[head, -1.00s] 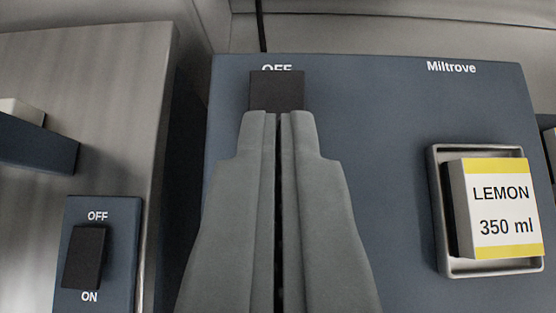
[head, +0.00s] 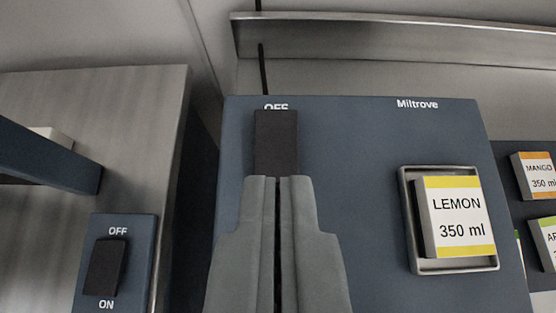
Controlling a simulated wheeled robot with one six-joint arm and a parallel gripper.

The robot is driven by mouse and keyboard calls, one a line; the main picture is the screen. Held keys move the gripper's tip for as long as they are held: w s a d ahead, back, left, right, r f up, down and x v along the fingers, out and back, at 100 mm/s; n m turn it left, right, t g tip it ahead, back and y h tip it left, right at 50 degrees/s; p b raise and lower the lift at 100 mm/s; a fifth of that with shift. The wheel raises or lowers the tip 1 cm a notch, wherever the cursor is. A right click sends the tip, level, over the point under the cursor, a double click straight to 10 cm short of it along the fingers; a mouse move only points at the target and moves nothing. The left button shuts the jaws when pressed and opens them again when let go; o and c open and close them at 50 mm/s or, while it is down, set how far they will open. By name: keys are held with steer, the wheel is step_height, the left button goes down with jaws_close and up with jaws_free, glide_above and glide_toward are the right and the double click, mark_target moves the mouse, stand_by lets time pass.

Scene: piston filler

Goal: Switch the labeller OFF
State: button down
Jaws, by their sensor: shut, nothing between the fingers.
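The blue panel (head: 360,135) marked "Miltrove" fills the middle of the view. A dark rocker switch (head: 276,140) sits on it under the word OFF. The lower part of this switch is hidden behind my gripper, so I cannot tell which way it is set. My gripper (head: 277,180) is shut and empty, its fingertips in front of the switch's lower part; I cannot tell whether they touch it. On the same panel a LEMON 350 ml card (head: 455,217) sits in a framed holder (head: 408,200).
At the left a grey cabinet (head: 120,110) carries another dark rocker switch (head: 104,266), marked OFF above and ON below. A dark blue bar (head: 45,160) juts in there. A metal ledge (head: 400,35) runs behind. MANGO (head: 538,170) and other cards stand at right.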

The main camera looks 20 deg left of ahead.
steer(key=shift+w, duration=0.2)
glide_above(278, 119)
steer(key=s, duration=0.3)
steer(key=f, duration=0.4)
steer(key=d+f, duration=0.1)
steer(key=f, duration=0.1)
steer(key=shift+f, duration=0.15)
step_height(278, 119, down, 3)
steer(key=shift+w+a+r, duration=0.1)
steer(key=shift+w, duration=0.05)
steer(key=shift+f, duration=0.55)
steer(key=shift+w+a+f, duration=0.1)
steer(key=shift+w+f, duration=0.1)
steer(key=shift+f, duration=0.1)
steer(key=shift+s, duration=0.1)
